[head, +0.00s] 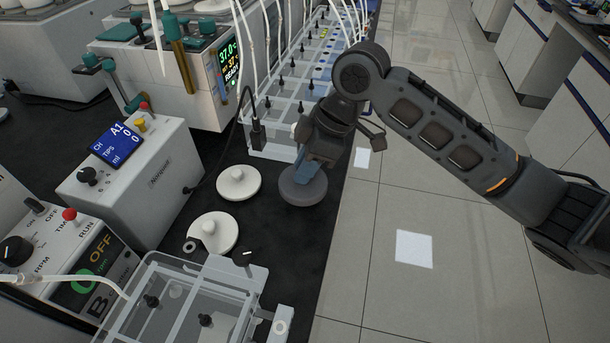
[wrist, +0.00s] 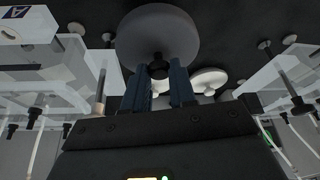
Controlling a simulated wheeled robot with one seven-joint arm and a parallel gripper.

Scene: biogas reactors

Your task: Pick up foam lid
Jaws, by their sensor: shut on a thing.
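The foam lid is a dark grey round disc (head: 304,190) in the head view, at the right edge of the black bench top. In the wrist view the grey disc (wrist: 158,32) fills the top middle, with a small dark knob at its centre. My gripper (head: 306,168) is over the disc in the head view. In the wrist view the two blue fingers of my gripper (wrist: 162,68) are shut on the knob. I cannot tell whether the disc touches the bench.
Two white knobbed lids (head: 238,182) (head: 214,232) lie left of the grey disc. A clear-topped bath (head: 190,300) stands in front, and a long clear rack (head: 290,110) behind. Control boxes (head: 130,180) stand left. The floor (head: 415,200) is open on the right.

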